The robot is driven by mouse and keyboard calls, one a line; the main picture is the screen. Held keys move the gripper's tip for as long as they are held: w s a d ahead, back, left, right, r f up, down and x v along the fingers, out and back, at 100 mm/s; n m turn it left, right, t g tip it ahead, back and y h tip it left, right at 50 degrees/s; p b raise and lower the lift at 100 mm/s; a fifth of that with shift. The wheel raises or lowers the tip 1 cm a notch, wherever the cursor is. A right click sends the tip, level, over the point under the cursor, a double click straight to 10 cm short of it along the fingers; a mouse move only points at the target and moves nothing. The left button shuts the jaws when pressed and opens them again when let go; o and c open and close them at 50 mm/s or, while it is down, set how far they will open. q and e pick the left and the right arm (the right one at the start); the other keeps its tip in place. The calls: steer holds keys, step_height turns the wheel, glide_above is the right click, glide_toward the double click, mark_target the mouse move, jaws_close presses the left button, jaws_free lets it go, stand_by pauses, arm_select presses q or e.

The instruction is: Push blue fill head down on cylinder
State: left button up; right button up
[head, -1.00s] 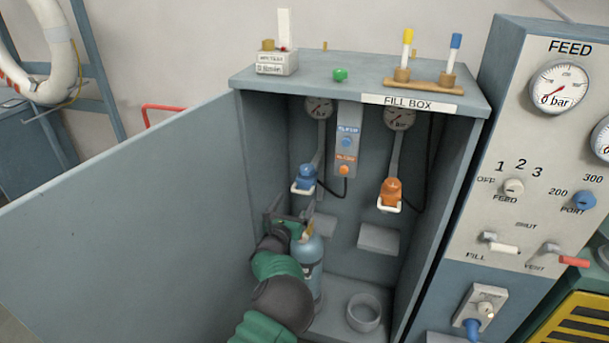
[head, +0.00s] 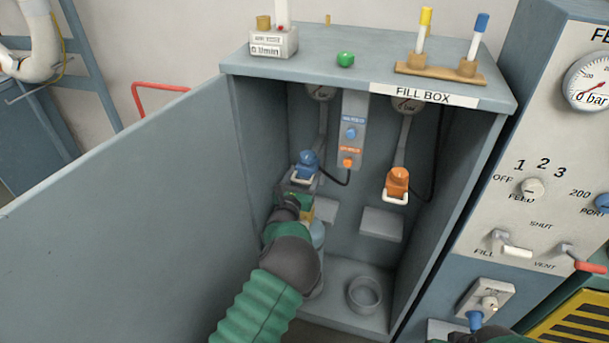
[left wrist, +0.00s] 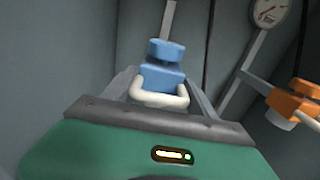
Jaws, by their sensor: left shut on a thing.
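The blue fill head (head: 307,162), with a white handle, hangs on its arm at the left inside the fill box. My left gripper (head: 299,184) is at it and shut on it. In the left wrist view the fill head (left wrist: 163,76) stands between the two grey fingers, with its white handle toward the camera. The pale blue cylinder (head: 318,232) stands below in the box, mostly hidden behind my left arm and gripper. I cannot see the cylinder's top well, and the fill head appears above it.
The orange fill head (head: 397,184) hangs to the right, above a grey block (head: 381,224) and an empty round holder (head: 364,294). The open box door (head: 120,210) lies left of my arm. The feed panel (head: 545,215) is at the right.

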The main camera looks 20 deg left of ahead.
arm_select(q)
jaws_close()
step_height(320, 180, down, 14)
steer(key=b, duration=1.1)
steer(key=shift+r, duration=0.15)
steer(key=shift+s, duration=0.1)
steer(key=o, duration=0.5)
jaws_free()
steer(key=shift+o, duration=1)
steer(key=shift+r, duration=0.1)
